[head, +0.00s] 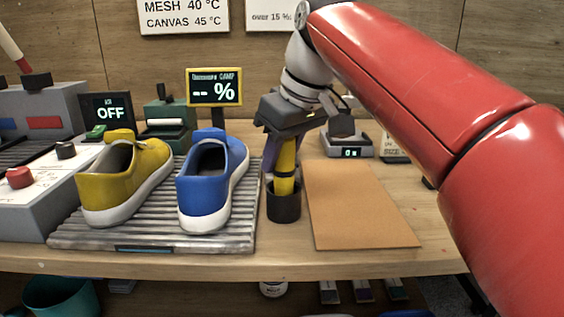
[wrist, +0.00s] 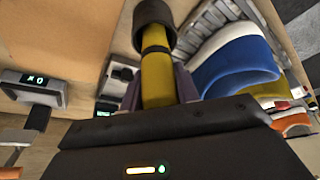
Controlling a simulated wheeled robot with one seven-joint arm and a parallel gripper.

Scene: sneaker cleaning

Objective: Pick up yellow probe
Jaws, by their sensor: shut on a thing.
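The yellow probe (head: 285,165) stands upright in a dark cup (head: 284,207) to the right of the blue shoe. Its lower end is hidden inside the cup. My gripper (head: 283,152) is above the cup, pointing down, and is shut on the probe's upper part. In the wrist view the probe (wrist: 157,75) runs from between the purple fingers (wrist: 158,92) into the cup (wrist: 155,20). A dark band crosses the probe near the cup's rim.
A yellow shoe (head: 125,175) and a blue shoe (head: 212,180) sit on a ribbed grey rack (head: 150,238) at left. A bare tan mat (head: 360,205) lies right of the cup. A small scale (head: 347,148) and a display reading "-- %" (head: 214,88) stand behind.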

